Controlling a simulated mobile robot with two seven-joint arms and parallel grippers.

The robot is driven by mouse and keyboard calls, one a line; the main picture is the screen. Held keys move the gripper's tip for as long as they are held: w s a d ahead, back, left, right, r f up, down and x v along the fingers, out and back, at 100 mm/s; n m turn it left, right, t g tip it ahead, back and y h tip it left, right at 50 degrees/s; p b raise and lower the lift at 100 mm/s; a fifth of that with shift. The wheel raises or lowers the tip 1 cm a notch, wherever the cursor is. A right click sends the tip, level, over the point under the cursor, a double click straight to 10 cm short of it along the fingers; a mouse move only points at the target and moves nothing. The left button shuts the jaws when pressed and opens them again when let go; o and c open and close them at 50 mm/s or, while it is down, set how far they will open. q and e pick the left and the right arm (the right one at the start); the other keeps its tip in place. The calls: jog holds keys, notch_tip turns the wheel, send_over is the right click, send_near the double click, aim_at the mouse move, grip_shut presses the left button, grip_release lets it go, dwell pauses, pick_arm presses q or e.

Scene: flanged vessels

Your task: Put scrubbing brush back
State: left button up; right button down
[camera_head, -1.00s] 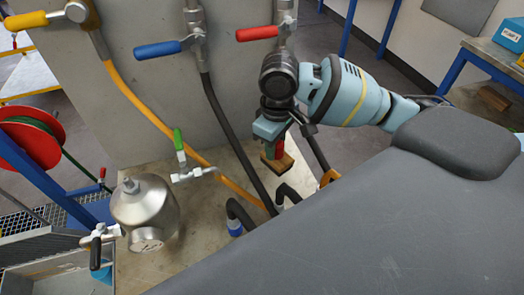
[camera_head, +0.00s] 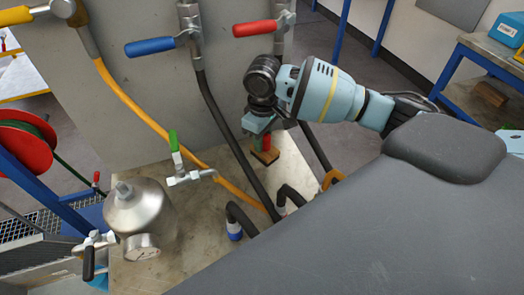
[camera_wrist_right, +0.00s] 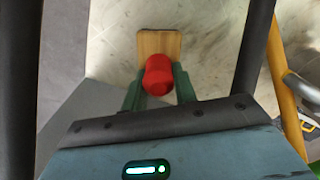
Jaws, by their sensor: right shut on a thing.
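The scrubbing brush has a wooden block (camera_head: 266,157) and a red handle (camera_head: 266,142). My right gripper (camera_head: 261,137) is shut on the red handle, with the block pointing down. In the right wrist view the red handle (camera_wrist_right: 158,76) sits between the two green fingers, and the wooden block (camera_wrist_right: 158,43) shows beyond it over the pale bench top. I cannot tell whether the block touches the bench. My left gripper is not in view.
A steel vessel (camera_head: 140,215) with a gauge stands on the bench top (camera_head: 195,235) at the left. A green-handled valve (camera_head: 174,145), an orange hose (camera_head: 130,95) and black hoses (camera_head: 222,125) are left of the brush. A grey panel (camera_head: 120,70) stands behind.

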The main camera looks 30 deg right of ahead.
notch_tip(320, 180, down, 5)
jog(key=shift+r, duration=0.1)
jog(key=shift+w+f, duration=0.2)
jog(key=shift+f, duration=0.2)
jog(key=shift+f, duration=0.1)
jog(key=c, duration=1.1)
grip_release()
jog(key=shift+r, duration=3.85)
